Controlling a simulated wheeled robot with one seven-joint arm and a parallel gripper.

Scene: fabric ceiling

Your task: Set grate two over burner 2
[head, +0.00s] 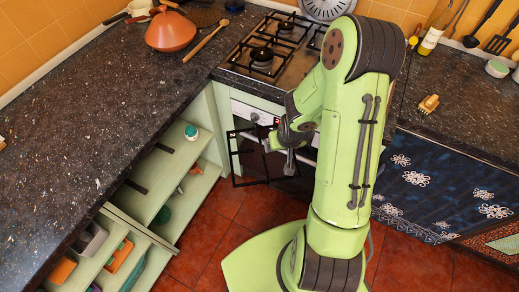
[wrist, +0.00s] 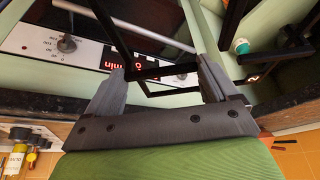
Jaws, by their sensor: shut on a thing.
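My gripper (head: 277,141) is in front of the stove, below the counter edge. It is shut on a black square-framed grate (head: 231,160), which hangs upright in front of the oven. In the wrist view, a dark bar of the grate (wrist: 160,72) lies between the two grey fingers of my gripper (wrist: 165,82). On the cooktop (head: 232,78), a front-left burner (head: 262,54) and a back-left burner (head: 286,26) show with black grates around them. My arm hides the right part of the cooktop. I cannot tell which burner is number 2.
A terracotta tagine (head: 171,32) and a wooden spoon (head: 206,44) lie on the counter left of the stove. An open shelf cabinet (head: 160,190) stands left of the held grate. The left counter's middle is clear.

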